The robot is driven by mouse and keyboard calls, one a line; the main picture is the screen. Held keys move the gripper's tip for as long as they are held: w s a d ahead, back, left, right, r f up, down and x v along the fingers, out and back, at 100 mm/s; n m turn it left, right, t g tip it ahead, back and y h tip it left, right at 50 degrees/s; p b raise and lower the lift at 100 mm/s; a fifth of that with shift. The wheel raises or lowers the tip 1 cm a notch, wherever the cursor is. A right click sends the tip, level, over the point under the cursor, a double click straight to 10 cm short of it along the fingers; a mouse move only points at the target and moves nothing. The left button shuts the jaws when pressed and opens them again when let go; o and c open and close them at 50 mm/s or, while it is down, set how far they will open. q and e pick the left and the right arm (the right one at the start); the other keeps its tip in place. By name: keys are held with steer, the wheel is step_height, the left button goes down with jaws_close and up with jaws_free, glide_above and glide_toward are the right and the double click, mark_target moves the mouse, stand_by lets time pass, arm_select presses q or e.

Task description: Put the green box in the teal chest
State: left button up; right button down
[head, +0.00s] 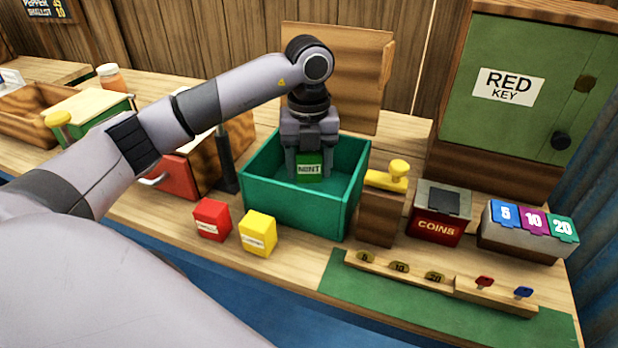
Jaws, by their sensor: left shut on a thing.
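The teal chest (295,208) stands open on the counter, its wooden lid (338,75) raised upright behind it. My left gripper (309,170) points down inside the chest's opening and is shut on the green box (310,171), which has a white label reading "MINT". The box is within the chest walls; I cannot tell whether it touches the chest floor. My right gripper is not in view.
A red box (212,220) and a yellow box (258,233) stand in front of the chest. A wooden block with a yellow handle (387,178), a coins box (440,212) and a numbered box (530,230) stand to the right. A green cabinet (535,95) is behind.

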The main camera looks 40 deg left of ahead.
mark_target(309, 179)
arm_select(q)
steer(key=shift+f, duration=1.85)
steer(key=shift+f, duration=0.15)
steer(key=o, duration=1.1)
step_height(309, 179, up, 12)
steer(key=shift+r, duration=0.15)
